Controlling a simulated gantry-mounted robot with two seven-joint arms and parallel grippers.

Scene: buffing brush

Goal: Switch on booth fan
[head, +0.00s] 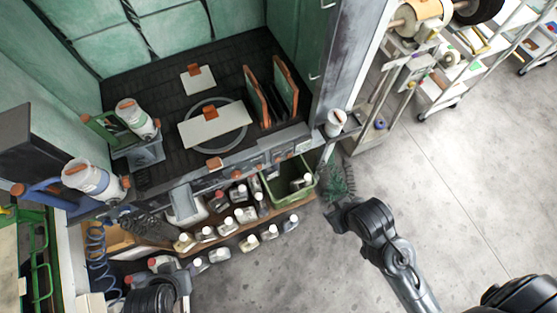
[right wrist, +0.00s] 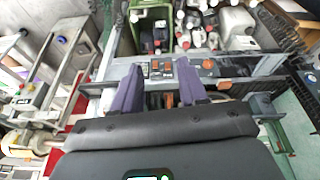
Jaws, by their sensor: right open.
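A small grey control panel (right wrist: 161,75) with orange-red switches shows between my fingers in the right wrist view. Which switch belongs to the fan, and whether it is on, I cannot tell. In the head view a grey front rail (head: 262,160) of the booth carries small boxes and orange parts, too small to read. My right gripper (head: 335,208) is near the right end of this rail, over the floor. In the right wrist view its two purple fingers (right wrist: 159,66) are apart with nothing held between them. Contact with the panel cannot be judged.
The booth holds a turntable (head: 244,128) with a pale board and two upright orange-edged panels (head: 285,92). Several bottles (head: 245,215) and a green crate (head: 270,190) stand below the rail. A wheeled shelf (head: 450,85) stands right. The floor (head: 430,200) at right is clear.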

